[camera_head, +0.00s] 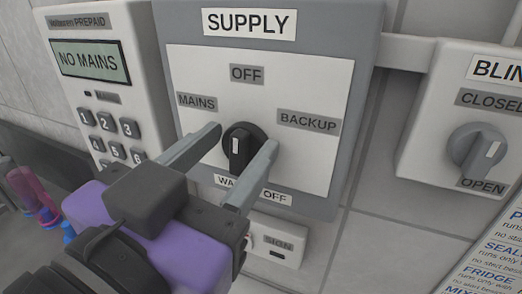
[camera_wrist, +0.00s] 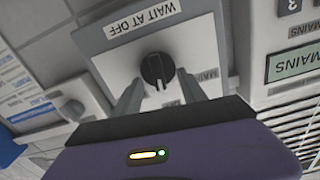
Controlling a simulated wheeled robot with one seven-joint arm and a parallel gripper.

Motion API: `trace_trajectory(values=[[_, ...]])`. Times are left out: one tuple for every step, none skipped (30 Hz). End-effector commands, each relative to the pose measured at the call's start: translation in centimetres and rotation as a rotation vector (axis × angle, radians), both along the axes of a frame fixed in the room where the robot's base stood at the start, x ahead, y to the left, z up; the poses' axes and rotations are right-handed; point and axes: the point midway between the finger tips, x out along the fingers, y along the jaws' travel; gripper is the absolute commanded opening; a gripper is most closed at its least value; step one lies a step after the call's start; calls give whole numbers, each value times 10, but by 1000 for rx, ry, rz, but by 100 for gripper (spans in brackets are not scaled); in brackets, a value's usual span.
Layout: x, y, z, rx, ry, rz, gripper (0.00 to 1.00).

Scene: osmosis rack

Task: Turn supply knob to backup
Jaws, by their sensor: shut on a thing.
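The supply knob (camera_head: 240,152) is a round black knob with a raised grip and a white mark, on a white panel (camera_head: 310,90) headed SUPPLY. Its white mark points roughly up toward OFF, perhaps slightly to the MAINS side. The BACKUP label (camera_head: 308,122) is to the right of the knob. My gripper (camera_head: 246,146) has one finger on each side of the knob and is shut on it. The wrist view shows the knob (camera_wrist: 157,69) upside down, between and just beyond the fingertips.
A keypad meter (camera_head: 105,85) reading NO MAINS is on the left. A second box (camera_head: 455,105) with a grey knob (camera_head: 478,150) is on the right. Pink and blue items (camera_head: 35,195) stand at lower left.

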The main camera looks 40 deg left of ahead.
Motion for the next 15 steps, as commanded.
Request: trace_trajectory(values=[[1,-1,-6,34,5,-1,8],[1,-2,-7,55,11,-2,8],[1,-2,-7,85,18,-2,8],[1,-2,-8,110,23,-2,8],[1,-3,-8,134,29,-2,8],[1,-3,-8,170,37,-2,8],[2,-4,-9,196,44,-2,8],[1,-4,-9,223,51,-1,8],[2,-4,-9,261,59,-3,8],[2,-5,-9,287,66,-2,8],[2,-5,-9,315,72,-3,8],[2,-5,-9,353,82,-2,8],[2,-6,-9,381,88,-2,8],[2,-6,-9,407,95,-2,8],[2,-6,-9,444,104,-2,8]])
